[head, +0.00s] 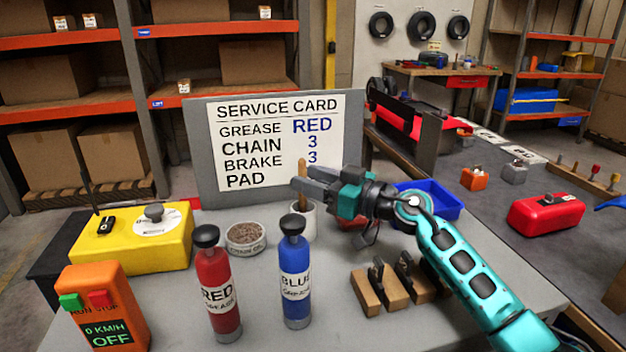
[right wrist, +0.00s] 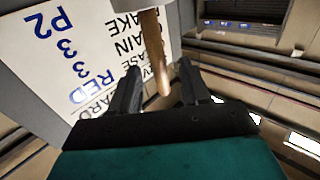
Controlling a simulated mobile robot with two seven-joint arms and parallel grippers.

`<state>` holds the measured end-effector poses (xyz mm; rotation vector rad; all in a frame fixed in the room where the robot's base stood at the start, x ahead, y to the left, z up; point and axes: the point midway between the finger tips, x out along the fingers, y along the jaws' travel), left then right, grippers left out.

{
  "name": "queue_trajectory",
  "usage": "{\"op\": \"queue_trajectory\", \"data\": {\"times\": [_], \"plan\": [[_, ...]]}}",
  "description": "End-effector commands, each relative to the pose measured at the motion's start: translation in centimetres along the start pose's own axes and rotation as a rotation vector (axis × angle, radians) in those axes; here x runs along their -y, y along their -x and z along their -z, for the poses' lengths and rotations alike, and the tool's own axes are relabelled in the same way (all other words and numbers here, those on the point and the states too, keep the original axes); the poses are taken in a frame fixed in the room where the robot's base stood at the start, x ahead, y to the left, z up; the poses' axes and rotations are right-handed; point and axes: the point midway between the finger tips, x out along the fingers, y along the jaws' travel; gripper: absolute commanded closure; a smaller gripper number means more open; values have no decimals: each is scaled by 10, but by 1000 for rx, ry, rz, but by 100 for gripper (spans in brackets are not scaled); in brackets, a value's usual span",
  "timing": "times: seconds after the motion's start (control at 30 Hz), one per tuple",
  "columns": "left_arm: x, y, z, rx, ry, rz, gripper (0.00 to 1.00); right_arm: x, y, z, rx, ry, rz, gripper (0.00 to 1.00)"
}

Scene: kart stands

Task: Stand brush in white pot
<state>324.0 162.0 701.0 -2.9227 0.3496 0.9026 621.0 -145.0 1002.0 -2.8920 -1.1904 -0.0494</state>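The brush (head: 303,166) has a wooden handle that points up, nearly upright, above the white pot (head: 309,223) on the grey table. Its lower end is hidden by the pot, so it appears to stand in it. My right gripper (head: 299,182) reaches in from the right at the handle, above the pot. In the right wrist view the handle (right wrist: 153,45) shows between the spread fingers (right wrist: 160,85), with a gap on each side. My left gripper is not in view.
A red grease bottle (head: 217,290) and a blue one (head: 294,280) stand in front of the pot. A small dish (head: 246,245) is left of it. Wooden blocks (head: 380,288) and a blue bin (head: 432,198) are to the right. The service card board (head: 200,150) stands behind.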

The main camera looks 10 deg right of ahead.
Motion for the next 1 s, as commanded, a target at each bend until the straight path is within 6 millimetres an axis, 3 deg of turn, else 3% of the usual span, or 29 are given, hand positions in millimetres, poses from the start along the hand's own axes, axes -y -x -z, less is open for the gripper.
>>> {"op": "queue_trajectory", "data": {"times": [0.23, 0.37, 1.0], "plan": [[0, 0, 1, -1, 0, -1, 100, 0, 0, 1, 0, 1, 0, 53], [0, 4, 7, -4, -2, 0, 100, 0, 0, 13, 0, 4, 0, 53], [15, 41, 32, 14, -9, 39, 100, 0, -6, 162, -2, 4, 0, 53]]}}
